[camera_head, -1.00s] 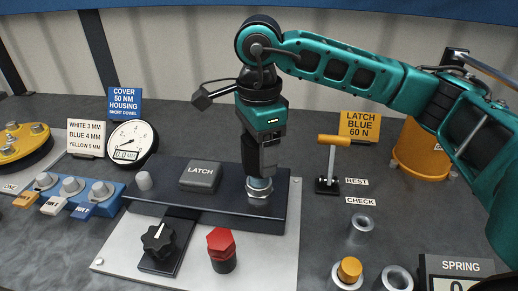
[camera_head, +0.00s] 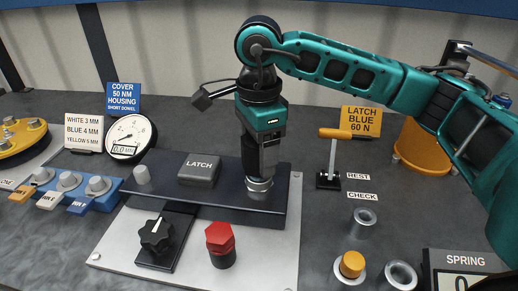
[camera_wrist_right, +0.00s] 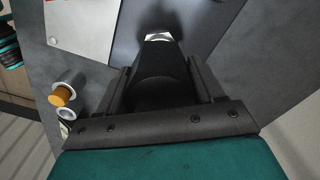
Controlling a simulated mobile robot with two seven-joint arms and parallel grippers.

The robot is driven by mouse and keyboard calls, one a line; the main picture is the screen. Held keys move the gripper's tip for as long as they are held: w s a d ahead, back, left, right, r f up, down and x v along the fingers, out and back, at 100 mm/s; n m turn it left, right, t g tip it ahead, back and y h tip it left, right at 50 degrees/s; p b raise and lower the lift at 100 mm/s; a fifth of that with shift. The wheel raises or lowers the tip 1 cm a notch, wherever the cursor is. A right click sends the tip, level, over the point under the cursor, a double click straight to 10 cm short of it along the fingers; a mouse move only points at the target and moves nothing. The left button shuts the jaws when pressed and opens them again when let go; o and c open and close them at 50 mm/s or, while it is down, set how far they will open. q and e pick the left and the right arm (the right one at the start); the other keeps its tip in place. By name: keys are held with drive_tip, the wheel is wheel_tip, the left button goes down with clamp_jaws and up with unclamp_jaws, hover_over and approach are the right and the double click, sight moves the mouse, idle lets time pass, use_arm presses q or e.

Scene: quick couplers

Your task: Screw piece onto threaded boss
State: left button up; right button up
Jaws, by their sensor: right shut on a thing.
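My right gripper (camera_head: 260,175) points straight down at the right end of the dark bar (camera_head: 225,195) and is shut on a piece. The piece is mostly hidden between the fingers. A silver collar (camera_head: 259,187) shows right under the fingertips, on the bar; I cannot tell how much of it is the piece and how much the threaded boss. In the right wrist view, a bright metal rim (camera_wrist_right: 158,37) shows beyond the fingers. My left gripper is not in view.
The LATCH block (camera_head: 199,169), a black knob (camera_head: 156,236) and a red hex cap (camera_head: 220,240) stand left of the gripper. An orange-handled lever (camera_head: 332,160) stands to the right. Metal sleeves and an orange plug (camera_head: 352,265) sit front right. A dial gauge (camera_head: 130,138) stands at left.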

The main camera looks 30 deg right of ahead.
drive_tip(key=shift+f+b, duration=0.65)
drive_tip(key=shift+f, duration=0.15)
